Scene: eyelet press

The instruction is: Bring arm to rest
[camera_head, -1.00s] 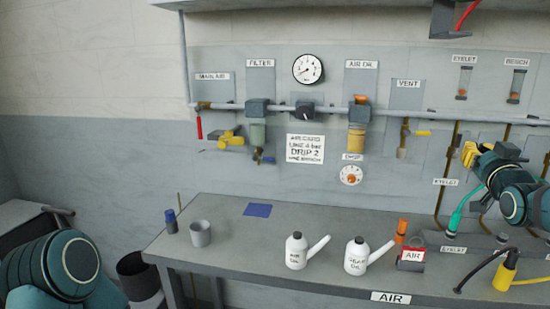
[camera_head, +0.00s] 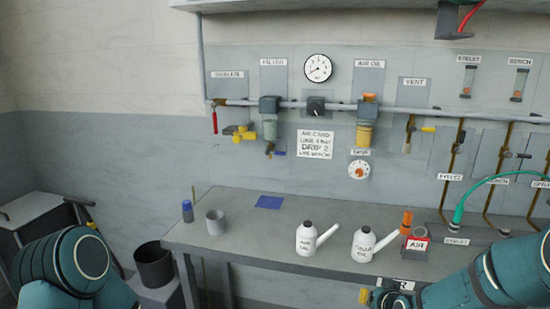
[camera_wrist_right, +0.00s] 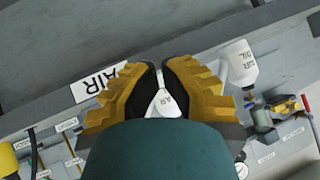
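My right arm (camera_head: 510,272) comes in low at the right of the head view, in front of the bench edge. Its yellow gripper (camera_head: 377,297) shows at the bottom, partly cut off by the frame. In the right wrist view the gripper (camera_wrist_right: 160,68) has its yellow-and-black fingers close together at the tips; whether a narrow gap is left is unclear.
A green hose (camera_head: 480,190) arches from the eyelet fitting. A dark bin (camera_head: 153,265) stands left of the bench.

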